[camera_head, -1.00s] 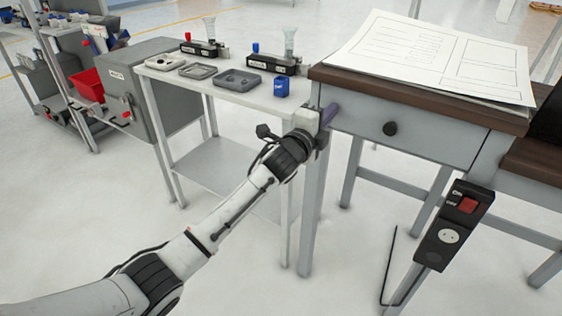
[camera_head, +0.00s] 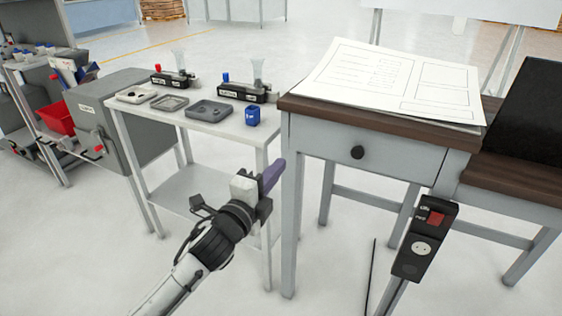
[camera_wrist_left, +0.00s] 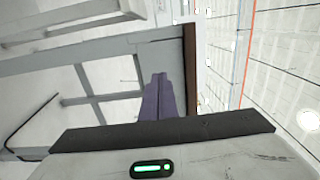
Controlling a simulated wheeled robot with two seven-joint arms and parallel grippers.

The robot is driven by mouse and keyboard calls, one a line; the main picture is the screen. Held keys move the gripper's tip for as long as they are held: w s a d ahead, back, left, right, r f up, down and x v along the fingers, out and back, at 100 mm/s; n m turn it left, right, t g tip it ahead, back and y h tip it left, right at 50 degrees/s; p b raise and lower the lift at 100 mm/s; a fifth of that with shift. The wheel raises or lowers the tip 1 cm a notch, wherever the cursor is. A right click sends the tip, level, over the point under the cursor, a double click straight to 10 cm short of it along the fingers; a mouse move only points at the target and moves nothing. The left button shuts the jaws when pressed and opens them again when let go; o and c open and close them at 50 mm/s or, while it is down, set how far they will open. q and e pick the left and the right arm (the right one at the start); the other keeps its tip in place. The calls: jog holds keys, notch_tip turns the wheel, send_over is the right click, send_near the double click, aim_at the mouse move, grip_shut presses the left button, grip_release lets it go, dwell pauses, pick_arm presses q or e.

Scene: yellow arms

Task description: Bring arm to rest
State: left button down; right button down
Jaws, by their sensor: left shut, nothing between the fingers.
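My left arm comes in from the bottom left of the head view. My left gripper (camera_head: 273,174) is in front of the small white table and left of the desk's front leg. Its purple fingers are shut with nothing between them. In the left wrist view the shut fingers (camera_wrist_left: 158,97) point toward the underside and legs of furniture. My right gripper is not in any view.
The desk (camera_head: 400,128) with papers (camera_head: 395,80) stands to the right of the gripper. A switch box (camera_head: 424,240) is at the right. Open floor lies at the bottom.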

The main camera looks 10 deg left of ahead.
pick_arm(q)
jog(key=s+f+n+g, duration=0.2)
jog(key=s+f+n, duration=0.4)
jog(key=f, duration=0.4)
jog(key=s+f+n+g, duration=0.3)
jog(key=s+f, duration=0.6)
jog(key=s+f+n+g, duration=0.2)
jog(key=s+f+n, duration=0.2)
jog(key=s, duration=0.5)
jog(key=s+a+f+n+g+y, duration=0.1)
jog(key=s+f+n+g, duration=0.1)
jog(key=s+f+n, duration=0.3)
jog(key=s+f, duration=0.2)
jog(key=s, duration=0.2)
jog(key=shift+s+p, duration=0.15)
jog(key=shift+p, duration=0.15)
